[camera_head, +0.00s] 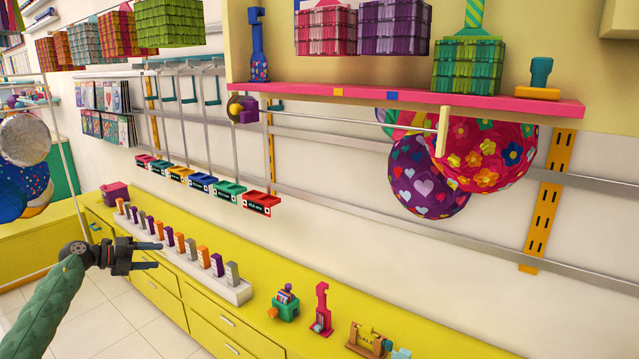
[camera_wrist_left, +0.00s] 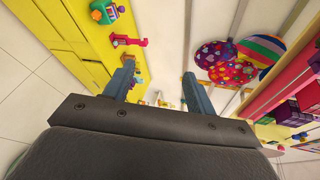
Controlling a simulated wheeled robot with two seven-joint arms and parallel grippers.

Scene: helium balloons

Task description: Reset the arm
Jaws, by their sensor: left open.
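My left gripper (camera_head: 150,257) is in the lower left of the head view, on a green-sleeved arm. It is open and empty, held in the air in front of the yellow counter (camera_head: 262,322), beside the white rack (camera_head: 238,292) of small coloured blocks. In the left wrist view, my left gripper (camera_wrist_left: 157,92) shows two separate fingers with nothing between them. My right gripper is in neither view.
A pink tool (camera_head: 322,310) and a green device (camera_head: 285,304) stand on the counter. Balloons (camera_head: 428,182) float below the pink shelf (camera_head: 420,98). Coloured trays (camera_head: 200,182) hang on rods above the counter. Tiled floor (camera_head: 105,318) is open at lower left.

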